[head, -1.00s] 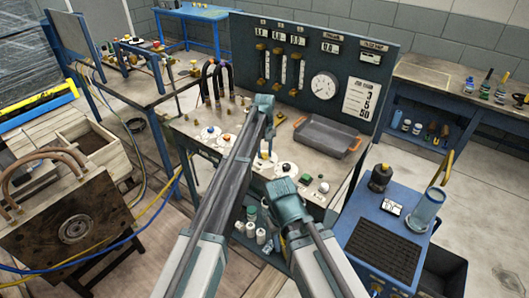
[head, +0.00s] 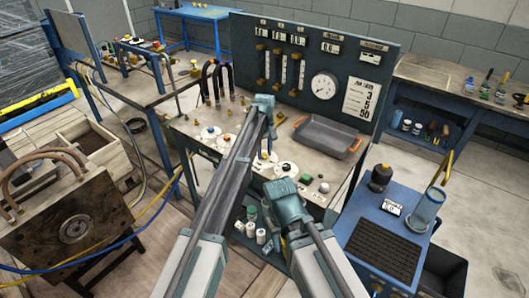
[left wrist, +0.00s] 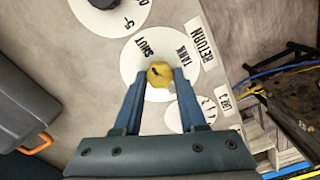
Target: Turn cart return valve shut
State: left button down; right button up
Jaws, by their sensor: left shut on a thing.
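In the left wrist view, my left gripper (left wrist: 159,82) is shut on a yellow valve knob (left wrist: 158,73), one finger on each side. The knob sits on a white round dial plate (left wrist: 133,62) lettered SHUT and TANK. A label reading RETURN (left wrist: 200,42) lies beside the plate. A dark mark shows on the knob, but I cannot tell exactly which word it points at. In the head view, my left arm reaches over the blue bench (head: 185,124) and hides this knob.
Other white dials stand close by, one with a dark knob (left wrist: 103,3) and a smaller one (left wrist: 178,120). A grey tray with orange handles (head: 325,138) stands on the bench to the right. A gauge panel (head: 350,62) rises behind. A blue cart (head: 350,238) stands at front right.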

aim_at(264, 154)
pick_arm(q)
jog(key=shift+c, duration=2.3)
grip_release()
notch_tip(264, 154, up, 14)
jog(key=p, duration=1.3)
jog(key=shift+p, duration=0.4)
jog(key=shift+f, duration=0.15)
